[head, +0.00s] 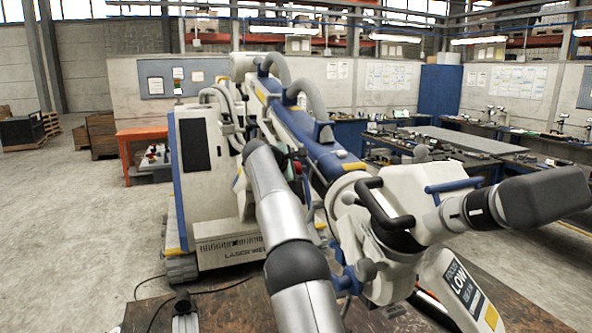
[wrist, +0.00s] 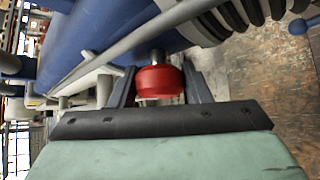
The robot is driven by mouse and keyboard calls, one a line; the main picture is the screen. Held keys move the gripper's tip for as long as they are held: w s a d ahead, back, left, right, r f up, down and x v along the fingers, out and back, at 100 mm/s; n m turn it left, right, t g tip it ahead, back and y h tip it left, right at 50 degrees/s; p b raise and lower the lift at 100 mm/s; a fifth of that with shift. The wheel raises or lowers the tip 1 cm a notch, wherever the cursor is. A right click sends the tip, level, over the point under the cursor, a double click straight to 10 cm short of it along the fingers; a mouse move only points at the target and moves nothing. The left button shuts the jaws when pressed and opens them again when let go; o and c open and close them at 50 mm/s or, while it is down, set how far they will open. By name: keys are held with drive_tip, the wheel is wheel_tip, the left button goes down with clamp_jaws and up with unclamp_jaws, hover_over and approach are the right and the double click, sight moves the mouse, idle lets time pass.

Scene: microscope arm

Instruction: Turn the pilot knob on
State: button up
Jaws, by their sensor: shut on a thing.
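A round red knob (wrist: 160,82) sits on a short metal shaft in the wrist view, close to blue and grey parts of the microscope arm. My gripper (wrist: 160,84) has one dark finger on each side of the knob and is shut on it. The fingers reach past the knob's sides towards its shaft. In the head view the large white and blue microscope arm (head: 328,152) stretches from its cabinet towards the front right. A small red spot shows beside its boom, probably the knob, but my gripper is mostly hidden there.
A white cabinet base (head: 205,175) stands at the left of the boom. A dark eyepiece head (head: 545,197) juts out at the right. A ribbed hose (wrist: 235,14) and a grey rod run close above the knob. Workbenches stand behind; the left floor is open.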

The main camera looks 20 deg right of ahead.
drive_tip(key=o, duration=1)
drive_tip(key=shift+a, duration=0.1)
drive_tip(key=b+v, duration=0.5)
drive_tip(key=v, duration=1.2)
drive_tip(key=shift+s, duration=0.15)
